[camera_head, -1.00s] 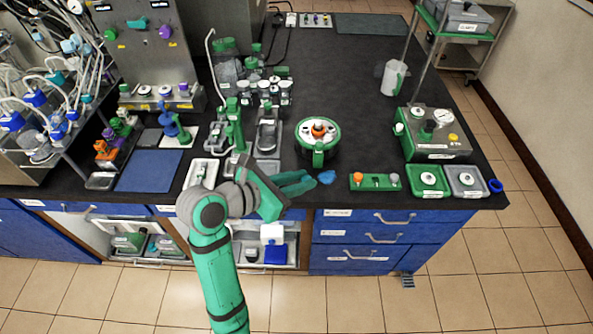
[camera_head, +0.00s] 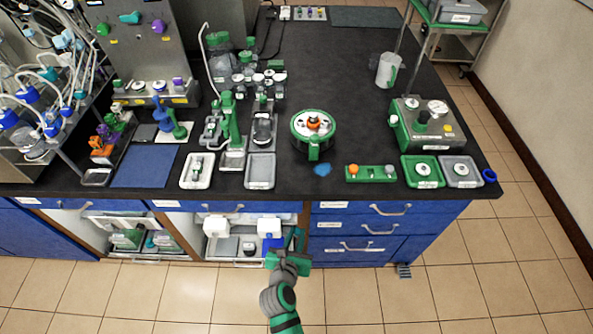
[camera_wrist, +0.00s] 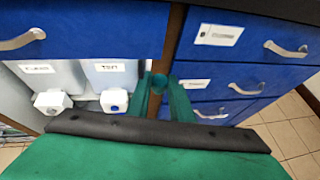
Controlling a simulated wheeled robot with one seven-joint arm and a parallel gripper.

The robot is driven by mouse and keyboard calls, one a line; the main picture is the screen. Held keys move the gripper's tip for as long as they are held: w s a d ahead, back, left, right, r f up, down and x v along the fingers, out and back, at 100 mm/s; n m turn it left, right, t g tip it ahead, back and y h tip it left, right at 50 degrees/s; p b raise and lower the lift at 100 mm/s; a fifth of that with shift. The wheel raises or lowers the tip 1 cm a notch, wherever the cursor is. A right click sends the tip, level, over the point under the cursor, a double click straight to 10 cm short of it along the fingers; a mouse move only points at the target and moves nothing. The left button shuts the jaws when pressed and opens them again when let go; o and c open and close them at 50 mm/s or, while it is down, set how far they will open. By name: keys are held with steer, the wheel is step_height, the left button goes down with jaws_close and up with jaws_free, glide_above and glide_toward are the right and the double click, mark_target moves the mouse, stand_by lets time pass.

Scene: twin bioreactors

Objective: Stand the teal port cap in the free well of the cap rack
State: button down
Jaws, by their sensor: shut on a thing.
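My gripper (camera_head: 297,240) is in front of the bench's drawers, below the worktop edge. In the wrist view, its two green fingers (camera_wrist: 161,92) are shut on the small teal port cap (camera_wrist: 158,82). I cannot make out the cap in the head view. A green rack (camera_head: 371,178), which looks like the cap rack, lies near the front edge of the worktop, above and right of my gripper. An orange cap (camera_head: 353,169) stands at its left end and a grey one (camera_head: 389,170) at its right end. The middle between them looks free.
A blue patch (camera_head: 322,170) lies left of the rack, below a round green-rimmed device (camera_head: 313,127). Green (camera_head: 423,184) and grey (camera_head: 460,184) trays stand to the rack's right. Blue drawers (camera_head: 357,228) and an open cabinet with white-capped containers (camera_wrist: 110,75) are close to my gripper.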

step_height(320, 180, down, 9)
steer(key=n+y, duration=0.2)
steer(key=shift+s+a+y, duration=0.25)
steer(key=shift+a+y, duration=0.05)
